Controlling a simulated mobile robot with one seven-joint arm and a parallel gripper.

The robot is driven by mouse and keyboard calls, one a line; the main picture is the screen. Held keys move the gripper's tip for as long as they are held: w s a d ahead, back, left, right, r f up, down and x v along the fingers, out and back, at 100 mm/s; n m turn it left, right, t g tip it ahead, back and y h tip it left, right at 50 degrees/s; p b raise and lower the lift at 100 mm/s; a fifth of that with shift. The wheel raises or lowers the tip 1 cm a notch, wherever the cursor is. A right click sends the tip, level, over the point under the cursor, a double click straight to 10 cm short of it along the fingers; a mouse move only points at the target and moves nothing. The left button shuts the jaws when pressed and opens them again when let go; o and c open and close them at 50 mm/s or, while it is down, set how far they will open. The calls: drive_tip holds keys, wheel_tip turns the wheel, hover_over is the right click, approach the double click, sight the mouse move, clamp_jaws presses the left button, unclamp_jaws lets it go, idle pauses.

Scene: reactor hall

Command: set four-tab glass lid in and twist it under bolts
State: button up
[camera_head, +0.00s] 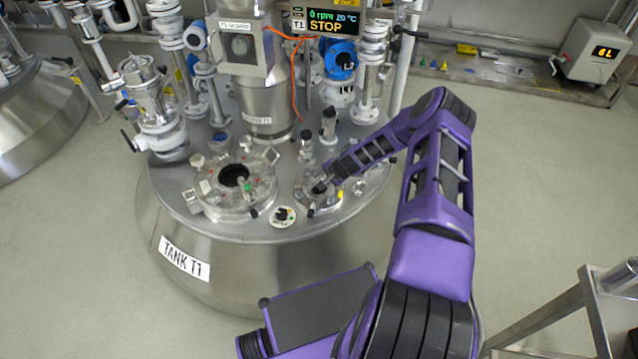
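My purple arm reaches from the lower right to the top of the steel tank T1 (225,262). My gripper (320,186) points down and left, low over a small round port (318,204) with bolts around its rim. The fingers are dark and small here, and I cannot tell how far apart they are. I cannot make out the glass lid for sure. A clear disc may lie at the port under the fingers, but they partly cover that spot. Whether its tabs sit under the bolts cannot be seen.
Left of the port is a larger round hatch (210,202) with a dark opening and clamps. A small white round fitting (283,216) sits in front. A vertical steel drive (267,105), valves and pipes crowd the back. The display (333,22) reads STOP.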

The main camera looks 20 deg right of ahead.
drive_tip(key=shift+x, duration=1.35)
drive_tip(key=shift+c, duration=0.2)
clamp_jaws()
drive_tip(key=shift+d, duration=0.1)
drive_tip(key=n+g+y, duration=0.1)
drive_tip(key=n+y, duration=0.1)
drive_tip(key=n, duration=0.1)
drive_tip(key=shift+d+n, duration=0.2)
drive_tip(key=shift+n, duration=0.2)
drive_tip(key=shift+c, duration=0.8)
unclamp_jaws()
drive_tip(key=shift+n, duration=0.3)
drive_tip(key=o, duration=0.5)
